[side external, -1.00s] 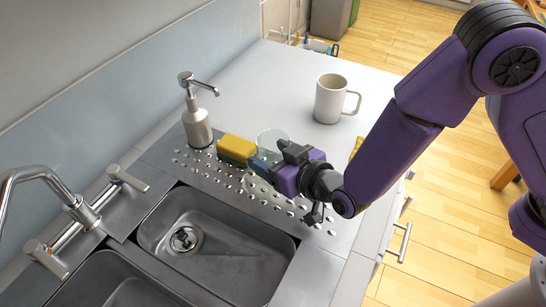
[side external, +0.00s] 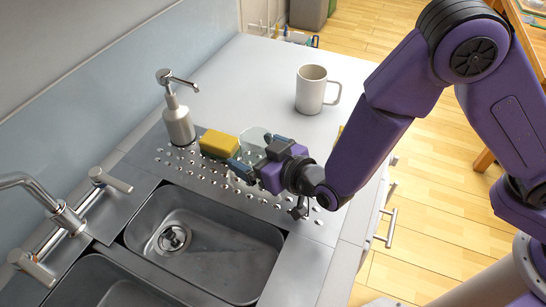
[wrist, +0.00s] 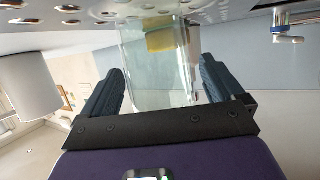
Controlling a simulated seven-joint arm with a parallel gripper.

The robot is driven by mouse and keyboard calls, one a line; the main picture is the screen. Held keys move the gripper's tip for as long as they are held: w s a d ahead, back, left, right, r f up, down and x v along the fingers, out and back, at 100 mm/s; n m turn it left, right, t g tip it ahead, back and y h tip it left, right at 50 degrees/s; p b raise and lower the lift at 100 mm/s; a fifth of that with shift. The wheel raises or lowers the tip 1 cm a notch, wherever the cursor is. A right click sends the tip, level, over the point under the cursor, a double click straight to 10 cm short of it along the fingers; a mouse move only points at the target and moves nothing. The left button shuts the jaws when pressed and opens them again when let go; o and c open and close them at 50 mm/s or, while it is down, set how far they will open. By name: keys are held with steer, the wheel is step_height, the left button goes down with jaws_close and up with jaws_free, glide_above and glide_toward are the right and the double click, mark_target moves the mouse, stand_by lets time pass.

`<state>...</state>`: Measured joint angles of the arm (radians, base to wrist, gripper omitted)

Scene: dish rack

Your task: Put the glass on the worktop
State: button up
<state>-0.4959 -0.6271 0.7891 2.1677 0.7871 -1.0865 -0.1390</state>
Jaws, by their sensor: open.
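The clear glass (side external: 253,137) stands on the perforated metal drainer, next to the yellow sponge, partly hidden by my gripper. My gripper (side external: 251,153) is low over the drainer with its fingers apart, one on each side of the glass. In the wrist view the glass (wrist: 150,82) fills much of the space between the two fingers of my gripper (wrist: 162,72); the fingers do not look closed on it. The pale worktop (side external: 250,75) lies beyond the drainer.
A yellow sponge (side external: 219,144) sits just left of the glass. A soap dispenser (side external: 178,120) stands behind it by the wall. A white mug (side external: 311,91) stands on the worktop. The sink basins (side external: 205,245) are at the front. The worktop left of the mug is clear.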

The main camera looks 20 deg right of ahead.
steer(key=v, duration=1.7)
steer(key=shift+d, duration=0.35)
steer(key=shift+s+f, duration=0.1)
steer(key=shift+s, duration=0.05)
